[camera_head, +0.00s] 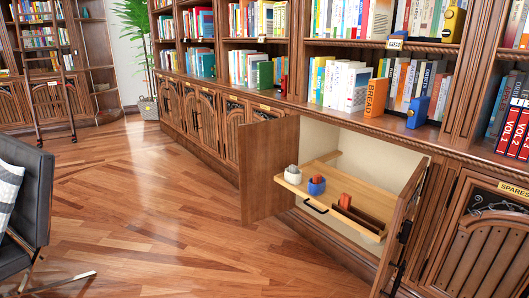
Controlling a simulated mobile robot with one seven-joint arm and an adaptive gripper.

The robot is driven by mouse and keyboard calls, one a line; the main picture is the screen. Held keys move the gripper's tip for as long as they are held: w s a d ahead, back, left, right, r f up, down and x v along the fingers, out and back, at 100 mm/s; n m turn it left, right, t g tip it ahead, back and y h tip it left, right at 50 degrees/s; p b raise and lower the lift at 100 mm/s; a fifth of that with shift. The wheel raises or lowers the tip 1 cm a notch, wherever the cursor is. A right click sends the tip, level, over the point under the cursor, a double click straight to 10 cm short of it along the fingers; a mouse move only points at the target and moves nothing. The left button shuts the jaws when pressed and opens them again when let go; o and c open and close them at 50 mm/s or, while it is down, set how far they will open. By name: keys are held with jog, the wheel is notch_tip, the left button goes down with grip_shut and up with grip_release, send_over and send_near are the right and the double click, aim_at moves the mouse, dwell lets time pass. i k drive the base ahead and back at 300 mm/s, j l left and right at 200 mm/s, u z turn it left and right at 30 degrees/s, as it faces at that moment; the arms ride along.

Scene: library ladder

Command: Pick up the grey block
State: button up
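I cannot make out a clear grey block. Inside the open low cabinet, a pale wooden pull-out tray (322,207) sticks out. At its left end is a small whitish cup (292,177) with something greyish at its top, too small to identify. Beside it is a small blue cup (317,188) with something reddish behind it. A red block (345,201) stands at a dark brown divided holder (357,217) on the tray's right part. My gripper is not in view.
The cabinet's left door (268,170) and right door (400,228) stand open around the tray. A dark chair (25,205) stands at left. The wooden floor (165,215) between is clear.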

aim_at(293, 170)
jog(key=i+z, duration=0.1)
jog(key=i, duration=0.35)
jog(key=i+j+z, duration=0.15)
jog(key=i, duration=0.35)
jog(key=i+j+z, duration=0.1)
jog(key=i, duration=0.35)
jog(key=i+j+z, duration=0.25)
jog(key=i+z, duration=0.15)
jog(key=i, duration=0.15)
jog(key=i+j+z, duration=0.4)
jog(key=i+j, duration=0.05)
jog(key=i, duration=0.1)
